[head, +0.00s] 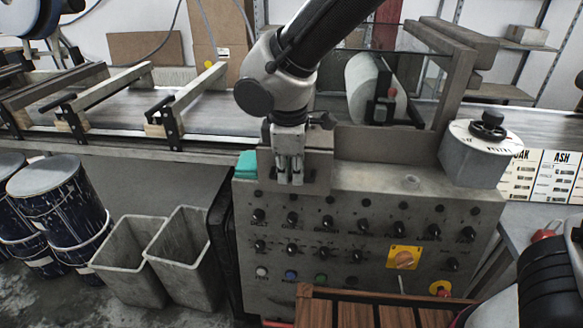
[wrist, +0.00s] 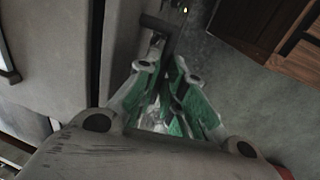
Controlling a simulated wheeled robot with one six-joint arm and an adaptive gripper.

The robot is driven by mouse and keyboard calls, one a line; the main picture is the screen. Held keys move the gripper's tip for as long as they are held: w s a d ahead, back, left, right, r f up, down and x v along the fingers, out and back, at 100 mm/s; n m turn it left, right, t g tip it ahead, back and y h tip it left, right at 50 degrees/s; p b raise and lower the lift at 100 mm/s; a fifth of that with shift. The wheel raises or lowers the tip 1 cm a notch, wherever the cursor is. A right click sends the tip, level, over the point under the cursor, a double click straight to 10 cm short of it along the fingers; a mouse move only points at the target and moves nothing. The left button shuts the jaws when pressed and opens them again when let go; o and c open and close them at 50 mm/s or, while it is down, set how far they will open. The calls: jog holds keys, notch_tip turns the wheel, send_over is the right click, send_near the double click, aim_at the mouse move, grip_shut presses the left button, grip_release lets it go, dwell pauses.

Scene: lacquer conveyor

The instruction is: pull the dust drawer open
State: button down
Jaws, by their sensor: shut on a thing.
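My gripper (head: 290,178) points down over the back left of the grey control cabinet (head: 370,215), in front of a grey-brown panel (head: 318,168) that I take for the dust drawer's front. In the wrist view its green-padded fingers (wrist: 166,82) are closed around a dark bar handle (wrist: 154,22). The handle stands out beside a narrow grey upright face (wrist: 117,45). The gripped part of the handle is mostly hidden by the fingers. I cannot tell how far the drawer is open.
Knobs and a yellow switch (head: 404,257) cover the cabinet's face. A grey hexagonal dial box (head: 478,158) stands at its right. Two grey bins (head: 190,250) and blue drums (head: 60,200) are on the floor at left. A conveyor (head: 210,110) runs behind. A wooden slatted top (head: 350,310) is in front.

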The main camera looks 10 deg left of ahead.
jog(key=s, duration=1.1)
jog(key=shift+s, duration=0.15)
jog(key=c, duration=1.5)
grip_release()
jog(key=r, duration=0.4)
jog(key=s+r, duration=0.1)
jog(key=r, duration=0.3)
jog(key=s+r, duration=0.1)
jog(key=r, duration=0.3)
jog(key=shift+s, duration=0.1)
